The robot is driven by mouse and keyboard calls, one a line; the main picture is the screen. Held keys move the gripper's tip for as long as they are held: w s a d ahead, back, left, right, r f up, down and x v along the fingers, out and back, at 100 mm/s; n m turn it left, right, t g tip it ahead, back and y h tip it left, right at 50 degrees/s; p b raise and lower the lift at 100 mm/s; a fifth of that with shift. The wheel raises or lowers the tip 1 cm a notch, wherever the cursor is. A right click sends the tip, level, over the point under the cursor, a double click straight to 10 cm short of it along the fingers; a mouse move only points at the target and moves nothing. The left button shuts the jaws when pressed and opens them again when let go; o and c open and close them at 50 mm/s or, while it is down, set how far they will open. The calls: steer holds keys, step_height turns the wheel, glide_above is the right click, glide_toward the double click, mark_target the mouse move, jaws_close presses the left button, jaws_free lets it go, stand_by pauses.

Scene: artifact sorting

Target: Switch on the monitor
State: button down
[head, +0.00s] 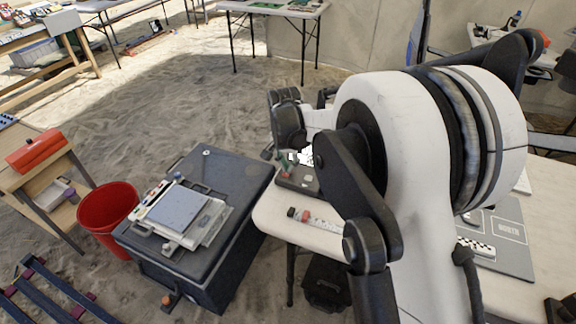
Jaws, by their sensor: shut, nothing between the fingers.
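I cannot pick out the monitor for certain. A thin dark panel with a blue face (417,38) stands edge-on behind my arm at the top right, and I cannot tell if it is the monitor. My gripper (279,156) is shut and empty over the left end of the white table (275,212). It is small in view and partly covered by my own wrist. A dark box (296,180) sits on the table close below it; whether they touch is unclear. My arm hides much of the table's middle and any switch there.
A scale bar (314,219) lies on the table's near left edge. A grey mat (508,262) lies at the right. A dark case (240,180) carrying a flat scale-like device (176,206) and a red bucket (108,212) stand left.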

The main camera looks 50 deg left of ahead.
step_height(320, 180, up, 14)
steer(key=w+p, duration=0.2)
steer(key=shift+a, duration=0.4)
steer(key=shift+f, duration=0.1)
